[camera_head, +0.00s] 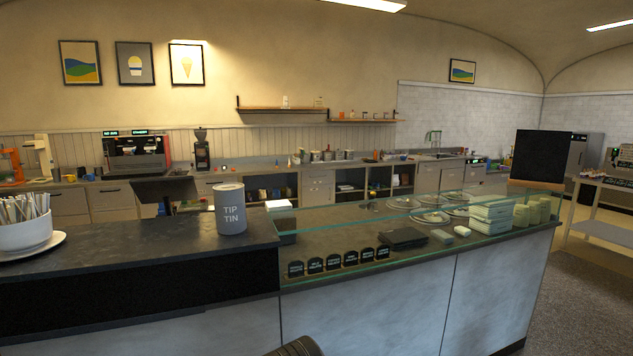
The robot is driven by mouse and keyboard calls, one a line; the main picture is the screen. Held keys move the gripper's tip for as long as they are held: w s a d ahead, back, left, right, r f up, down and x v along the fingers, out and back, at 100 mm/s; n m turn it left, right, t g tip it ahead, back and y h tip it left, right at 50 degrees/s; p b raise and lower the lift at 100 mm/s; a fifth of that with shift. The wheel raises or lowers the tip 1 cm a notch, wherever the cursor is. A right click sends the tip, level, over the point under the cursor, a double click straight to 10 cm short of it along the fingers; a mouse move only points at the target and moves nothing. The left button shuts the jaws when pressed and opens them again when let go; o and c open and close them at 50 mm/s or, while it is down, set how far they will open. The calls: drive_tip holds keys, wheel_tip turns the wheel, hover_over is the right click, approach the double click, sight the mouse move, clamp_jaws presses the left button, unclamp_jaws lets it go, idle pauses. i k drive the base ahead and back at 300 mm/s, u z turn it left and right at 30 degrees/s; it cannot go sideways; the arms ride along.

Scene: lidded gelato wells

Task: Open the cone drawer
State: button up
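Several drawer fronts show in the back counter along the far wall. There is a stack of pale drawers (318,187) near the middle, with more drawer fronts at the left, such as a wide pale drawer (110,195). I cannot tell which of them is the cone drawer. The drawer fronts I can make out look shut. My gripper is not in view. A dark rounded piece at the bottom edge may be part of my arm.
A front counter (130,237) stands between me and the back counter. On it are a tip tin (230,208), a white bowl of wrapped sticks (25,232) and a glass-screened section with lidded wells (432,217) and stacked boxes (492,214). Open floor (590,290) lies at the right.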

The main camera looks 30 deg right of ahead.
sight(307, 178)
drive_tip(key=z, duration=3)
drive_tip(key=i, duration=7.45)
drive_tip(key=u, duration=2.55)
drive_tip(key=i, duration=0.1)
drive_tip(key=u, duration=0.2)
